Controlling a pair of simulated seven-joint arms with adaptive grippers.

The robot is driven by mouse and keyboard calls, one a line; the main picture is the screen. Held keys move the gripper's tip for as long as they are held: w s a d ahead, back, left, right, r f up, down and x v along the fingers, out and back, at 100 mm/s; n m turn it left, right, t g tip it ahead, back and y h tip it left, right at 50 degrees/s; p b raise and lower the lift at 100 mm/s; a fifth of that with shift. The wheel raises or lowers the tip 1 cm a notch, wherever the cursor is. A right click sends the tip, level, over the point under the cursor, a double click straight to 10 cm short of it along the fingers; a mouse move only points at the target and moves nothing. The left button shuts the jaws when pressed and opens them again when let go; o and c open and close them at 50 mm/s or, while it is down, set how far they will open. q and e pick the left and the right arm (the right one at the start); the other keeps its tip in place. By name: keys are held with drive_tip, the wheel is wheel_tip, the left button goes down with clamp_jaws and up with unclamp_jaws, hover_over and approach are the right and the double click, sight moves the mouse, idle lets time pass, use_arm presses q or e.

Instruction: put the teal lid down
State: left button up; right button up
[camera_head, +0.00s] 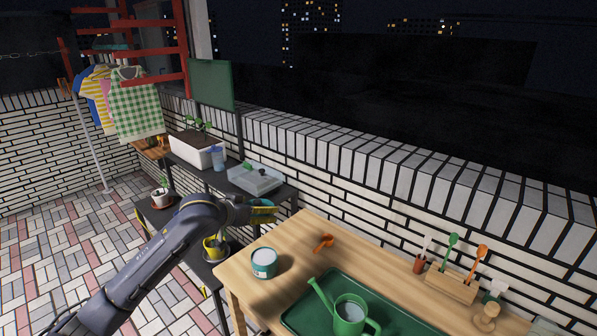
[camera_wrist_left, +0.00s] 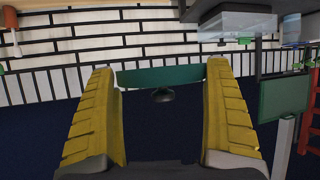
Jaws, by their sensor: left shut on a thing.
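My left gripper (camera_wrist_left: 161,110) is shut on the teal lid (camera_wrist_left: 180,77), which spans between the yellow fingertips in the left wrist view. The lid is seen edge-on there, with a dark knob on it. In the head view the gripper (camera_head: 262,206) is in the air beyond the far left end of the wooden table (camera_head: 240,273), and only a little teal shows between its fingers. A teal pot (camera_head: 264,269) with a pale top stands on the table, apart from the gripper. My right gripper is not in view.
An orange scoop (camera_head: 323,242) lies behind the pot. A green tray (camera_head: 300,313) with a green watering can (camera_head: 350,312) is to the right. A wooden tool holder (camera_head: 452,284) stands farther right. A dark shelf (camera_head: 222,182) with planters is behind the gripper.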

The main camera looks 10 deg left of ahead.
use_arm(q)
drive_tip(key=shift+s+a+f+n+t+y, duration=0.1)
drive_tip(key=shift+s+a+n+t+y, duration=0.05)
drive_tip(key=shift+s+a+n+y, duration=0.35)
drive_tip(key=shift+s+a+f+n+t+y, duration=0.15)
drive_tip(key=shift+s+a+n+y, duration=0.1)
drive_tip(key=shift+s+n+y, duration=0.25)
drive_tip(key=s+d+r+n+y, duration=0.2)
drive_tip(key=s+r, duration=0.4)
drive_tip(key=r, duration=0.4)
drive_tip(key=shift+s+d+r, duration=0.3)
drive_tip(key=shift+d+r, duration=0.05)
drive_tip(key=shift+d, duration=0.3)
drive_tip(key=shift+r, duration=0.15)
